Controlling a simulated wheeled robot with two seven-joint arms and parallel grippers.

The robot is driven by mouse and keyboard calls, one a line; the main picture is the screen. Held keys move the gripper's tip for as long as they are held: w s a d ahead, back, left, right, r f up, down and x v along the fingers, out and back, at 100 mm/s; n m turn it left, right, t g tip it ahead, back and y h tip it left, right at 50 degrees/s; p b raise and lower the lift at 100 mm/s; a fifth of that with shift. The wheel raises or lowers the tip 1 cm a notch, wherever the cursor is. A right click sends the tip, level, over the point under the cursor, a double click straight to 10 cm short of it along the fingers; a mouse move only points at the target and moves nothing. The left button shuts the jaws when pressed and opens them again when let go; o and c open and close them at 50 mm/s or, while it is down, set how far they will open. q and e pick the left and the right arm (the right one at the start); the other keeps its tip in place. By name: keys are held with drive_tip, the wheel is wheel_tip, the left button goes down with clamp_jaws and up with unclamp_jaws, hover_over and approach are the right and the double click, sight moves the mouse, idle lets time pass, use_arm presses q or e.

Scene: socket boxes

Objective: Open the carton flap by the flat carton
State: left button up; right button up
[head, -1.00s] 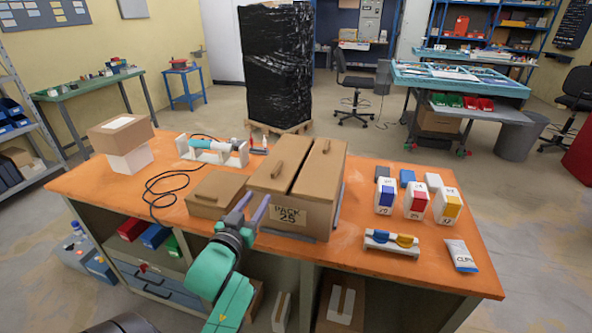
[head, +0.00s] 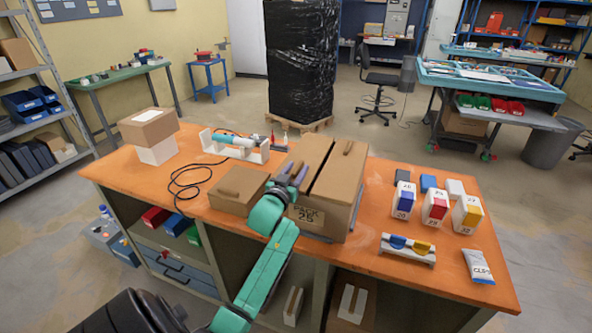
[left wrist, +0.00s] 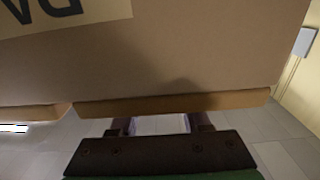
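The large carton marked PACK 25 (head: 333,218) stands on the orange workbench. Its two top flaps lie shut: the left flap (head: 306,157) is on the side of the flat carton (head: 226,197), and the right flap (head: 339,174) carries a bar handle. My left gripper (head: 293,172) is over the left flap near its handle, fingers apart. The arm hides part of the flap and the carton's front. In the left wrist view the carton's front (left wrist: 190,65) and a flap edge (left wrist: 170,102) fill the top, and the fingertips are hidden beyond that edge. My right gripper is not in view.
A stacked carton (head: 149,128) and a cable (head: 186,182) lie to the left. A white holder (head: 234,148) stands behind. Numbered boxes (head: 435,206), a small rack (head: 408,250) and a pouch (head: 478,266) are on the right.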

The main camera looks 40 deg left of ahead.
use_arm(q)
clamp_jaws()
drive_tip(key=shift+f, duration=0.1)
idle(1.2)
